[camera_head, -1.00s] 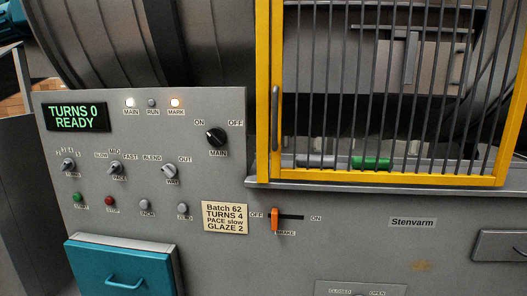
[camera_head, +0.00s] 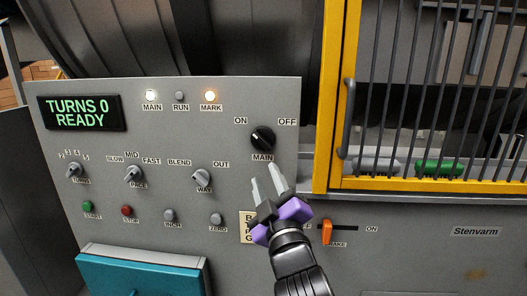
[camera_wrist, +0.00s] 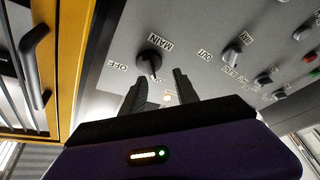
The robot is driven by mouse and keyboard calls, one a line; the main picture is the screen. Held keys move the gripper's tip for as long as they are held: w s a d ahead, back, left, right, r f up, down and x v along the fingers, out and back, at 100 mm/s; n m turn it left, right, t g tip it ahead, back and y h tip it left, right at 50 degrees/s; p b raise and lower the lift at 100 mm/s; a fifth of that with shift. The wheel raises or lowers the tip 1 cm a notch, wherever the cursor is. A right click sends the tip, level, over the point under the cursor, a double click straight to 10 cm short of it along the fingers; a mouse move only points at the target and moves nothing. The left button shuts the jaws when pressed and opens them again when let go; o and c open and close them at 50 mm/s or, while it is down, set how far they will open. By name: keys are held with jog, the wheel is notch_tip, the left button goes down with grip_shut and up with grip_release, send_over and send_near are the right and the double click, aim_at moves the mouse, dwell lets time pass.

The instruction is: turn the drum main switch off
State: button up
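The main switch (camera_head: 262,139) is a black round knob on the grey control panel, with ON at its upper left and OFF at its upper right. Its pointer is tilted toward ON. The MAIN lamp (camera_head: 150,95) is lit white. My gripper (camera_head: 266,181) is just below the knob, apart from it, fingers open and empty, pointing up at the panel. In the wrist view the knob (camera_wrist: 151,62) shows beyond the spread fingertips (camera_wrist: 160,80).
The display (camera_head: 80,112) reads TURNS 0 READY. Smaller knobs and buttons lie left of the switch. A yellow barred guard (camera_head: 330,100) with a handle stands to the right. An orange brake lever (camera_head: 327,232) is right of my gripper. A teal drawer (camera_head: 140,275) is below.

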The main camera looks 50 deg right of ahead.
aim_at(263, 145)
jog(key=shift+m+h, duration=0.3)
jog(key=shift+h, duration=0.2)
jog(key=x, duration=0.3)
jog(key=r+p+x, duration=0.1)
jog(key=x, duration=0.2)
jog(key=s+p+x, duration=0.1)
jog(key=x, duration=0.2)
jog(key=shift+w+d+r, duration=0.1)
jog(key=shift+d+r, duration=0.25)
grip_shut()
